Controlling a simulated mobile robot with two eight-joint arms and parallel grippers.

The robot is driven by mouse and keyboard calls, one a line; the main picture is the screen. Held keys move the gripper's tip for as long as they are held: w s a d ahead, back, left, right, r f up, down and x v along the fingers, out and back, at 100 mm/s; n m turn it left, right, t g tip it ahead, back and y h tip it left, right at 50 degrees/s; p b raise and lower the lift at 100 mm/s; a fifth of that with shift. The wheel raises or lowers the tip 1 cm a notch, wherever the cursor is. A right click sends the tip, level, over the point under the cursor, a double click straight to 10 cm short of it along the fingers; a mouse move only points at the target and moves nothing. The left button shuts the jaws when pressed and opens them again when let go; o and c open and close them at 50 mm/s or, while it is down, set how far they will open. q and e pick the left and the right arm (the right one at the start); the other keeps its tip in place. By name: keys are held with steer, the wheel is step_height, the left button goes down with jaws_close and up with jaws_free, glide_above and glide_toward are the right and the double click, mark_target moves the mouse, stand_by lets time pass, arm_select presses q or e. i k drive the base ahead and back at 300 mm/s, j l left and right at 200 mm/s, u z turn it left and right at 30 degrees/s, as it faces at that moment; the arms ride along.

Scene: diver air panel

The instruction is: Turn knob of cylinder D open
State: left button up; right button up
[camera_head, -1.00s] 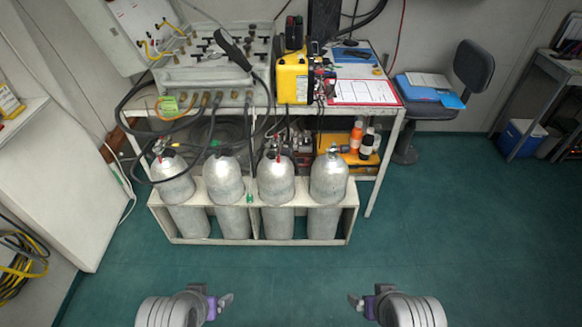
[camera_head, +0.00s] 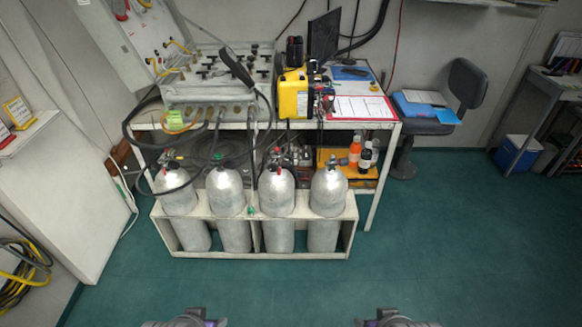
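Several silver cylinders stand upright side by side in a low white rack (camera_head: 300,254) under the bench. I cannot read any letters on them. The rightmost cylinder (camera_head: 327,195) has a small dark valve knob (camera_head: 332,161) on top. The cylinder to its left (camera_head: 277,195) has a red-marked valve, and the one further left (camera_head: 225,192) a greenish top. The leftmost cylinder (camera_head: 176,192) has a hose by its valve. My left gripper (camera_head: 216,323) and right gripper (camera_head: 366,323) show only at the bottom edge, far in front of the rack and touching nothing visible. Their fingers are mostly cut off.
The white bench (camera_head: 385,125) overhangs behind the cylinders, carrying a control panel (camera_head: 205,85), a yellow box (camera_head: 293,95) and a clipboard (camera_head: 360,107). Black hoses hang near the left cylinders. A chair (camera_head: 468,85) stands at right. The green floor (camera_head: 450,240) before the rack is clear.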

mark_target(286, 165)
steer(key=i+j, duration=0.1)
steer(key=i, duration=0.35)
steer(key=i+j, duration=0.15)
steer(key=i, duration=0.25)
steer(key=i+j, duration=0.1)
steer(key=i, duration=0.35)
